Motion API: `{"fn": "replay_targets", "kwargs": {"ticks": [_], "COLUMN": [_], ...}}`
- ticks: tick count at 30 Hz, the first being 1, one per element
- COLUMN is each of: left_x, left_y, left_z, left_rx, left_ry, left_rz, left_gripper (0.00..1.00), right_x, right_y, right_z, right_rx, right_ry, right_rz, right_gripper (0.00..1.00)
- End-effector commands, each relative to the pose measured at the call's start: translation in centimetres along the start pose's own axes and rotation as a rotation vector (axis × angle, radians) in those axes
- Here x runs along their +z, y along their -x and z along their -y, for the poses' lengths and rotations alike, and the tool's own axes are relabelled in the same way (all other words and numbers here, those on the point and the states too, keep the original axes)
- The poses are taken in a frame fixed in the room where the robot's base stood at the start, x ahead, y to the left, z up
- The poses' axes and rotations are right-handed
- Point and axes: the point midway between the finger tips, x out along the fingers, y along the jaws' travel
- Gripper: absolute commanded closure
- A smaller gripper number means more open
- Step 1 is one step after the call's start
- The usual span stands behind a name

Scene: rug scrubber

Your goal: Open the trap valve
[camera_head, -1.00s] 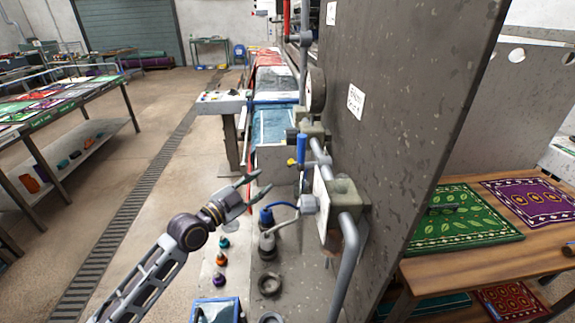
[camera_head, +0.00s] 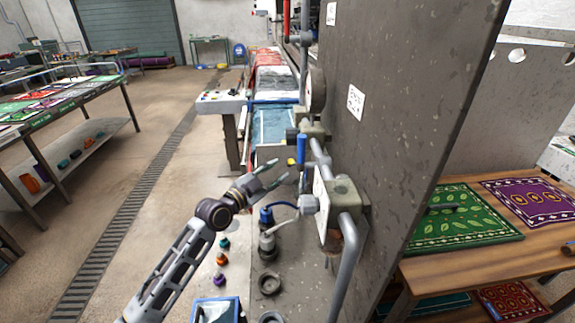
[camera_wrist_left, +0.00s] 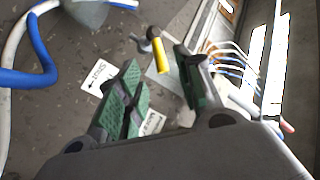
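A small yellow-handled lever (camera_wrist_left: 159,52) on a grey fitting lies just beyond and between my left fingertips in the left wrist view. I take it for the trap valve, but no readable label confirms this. In the head view its yellow end (camera_head: 291,161) shows low beside the pipework. My left gripper (camera_head: 278,172) reaches in from the left, just short of it. Its green-padded fingers (camera_wrist_left: 157,68) are apart, with nothing held. Contact with the handle cannot be made out. My right gripper is not in view.
A blue lever (camera_head: 301,148) and grey pipes stand close by on the machine's tall grey panel (camera_head: 400,90). A blue hose (camera_head: 278,205) and a grey connector (camera_head: 309,204) sit just below my gripper.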

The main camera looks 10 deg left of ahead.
Motion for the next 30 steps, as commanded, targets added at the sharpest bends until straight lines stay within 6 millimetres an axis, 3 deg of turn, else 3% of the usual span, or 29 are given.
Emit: {"fn": "replay_targets", "kwargs": {"ticks": [18, 30], "left_x": [0.0, 0.0], "left_y": [-5.7, -6.6], "left_z": [0.0, -0.1], "left_rx": [0.001, 0.001], "left_ry": [0.001, 0.0], "left_rz": [0.0, 0.0], "left_gripper": [0.64, 0.64], "right_x": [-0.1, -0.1], "right_y": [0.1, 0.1], "right_z": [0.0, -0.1], "right_rx": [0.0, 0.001], "right_ry": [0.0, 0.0], "right_rz": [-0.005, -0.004], "right_gripper": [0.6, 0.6]}}
